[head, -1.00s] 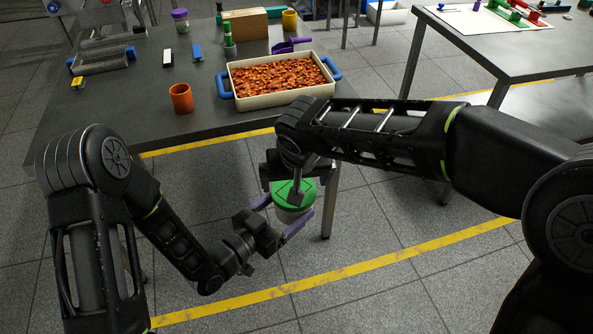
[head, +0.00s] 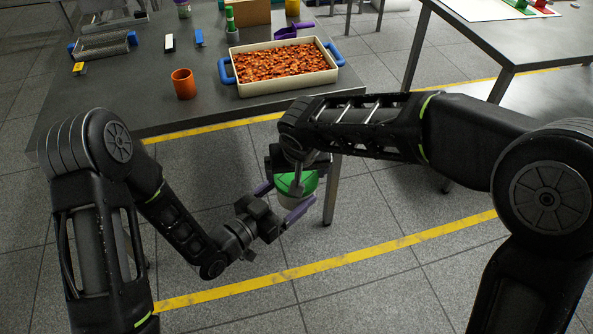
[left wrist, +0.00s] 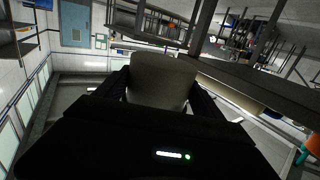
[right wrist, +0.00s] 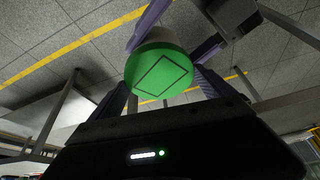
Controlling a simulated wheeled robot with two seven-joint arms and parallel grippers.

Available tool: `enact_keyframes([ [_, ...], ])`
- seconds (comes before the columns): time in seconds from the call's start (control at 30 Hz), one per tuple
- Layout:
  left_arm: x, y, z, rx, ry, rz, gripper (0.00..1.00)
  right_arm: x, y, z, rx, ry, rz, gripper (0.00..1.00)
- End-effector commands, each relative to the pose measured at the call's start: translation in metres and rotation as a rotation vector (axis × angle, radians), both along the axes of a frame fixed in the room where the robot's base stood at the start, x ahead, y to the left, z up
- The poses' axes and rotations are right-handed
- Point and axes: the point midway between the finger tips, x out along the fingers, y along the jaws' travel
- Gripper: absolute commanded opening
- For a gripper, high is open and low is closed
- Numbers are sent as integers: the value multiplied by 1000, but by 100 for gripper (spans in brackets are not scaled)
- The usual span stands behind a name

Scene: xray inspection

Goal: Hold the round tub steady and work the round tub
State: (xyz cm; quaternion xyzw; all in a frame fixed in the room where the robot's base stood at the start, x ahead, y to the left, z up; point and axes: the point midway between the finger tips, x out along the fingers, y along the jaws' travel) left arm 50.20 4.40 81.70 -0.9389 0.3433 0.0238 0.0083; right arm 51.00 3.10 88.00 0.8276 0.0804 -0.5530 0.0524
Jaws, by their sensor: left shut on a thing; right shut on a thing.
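The round tub (head: 291,199) has a pale body and a green lid (head: 297,183). It is held in the air in front of the table's front edge. My left gripper (head: 286,203) is shut on the tub's body from the left and below. The pale body fills the space between its fingers in the left wrist view (left wrist: 161,82). My right gripper (head: 296,178) comes from above and is shut on the green lid. The right wrist view shows the lid's top (right wrist: 160,75) with a dark square outline between the fingers. The lid sits on the tub; I cannot tell whether it is loose.
The table (head: 140,105) behind holds a white tray with blue handles (head: 285,90) full of orange-brown pieces, and an orange cup (head: 184,84). A purple scoop (head: 292,30) lies farther back. Another table (head: 490,45) stands right. Floor around the tub is open.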

Motion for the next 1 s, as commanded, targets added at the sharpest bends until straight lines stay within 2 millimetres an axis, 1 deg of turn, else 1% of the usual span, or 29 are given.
enact_keyframes([
  [0.03,0,0,0,0,0,1,6,0,0,0,0,0,0,68],
  [0.07,0,0,0,0,0,1,6,0,0,0,0,0,0,66],
  [0.33,0,1,0,0,0,1,6,0,0,0,-1,0,0,44],
  [1.0,0,0,0,0,0,1,6,0,0,1,-1,0,0,43],
])
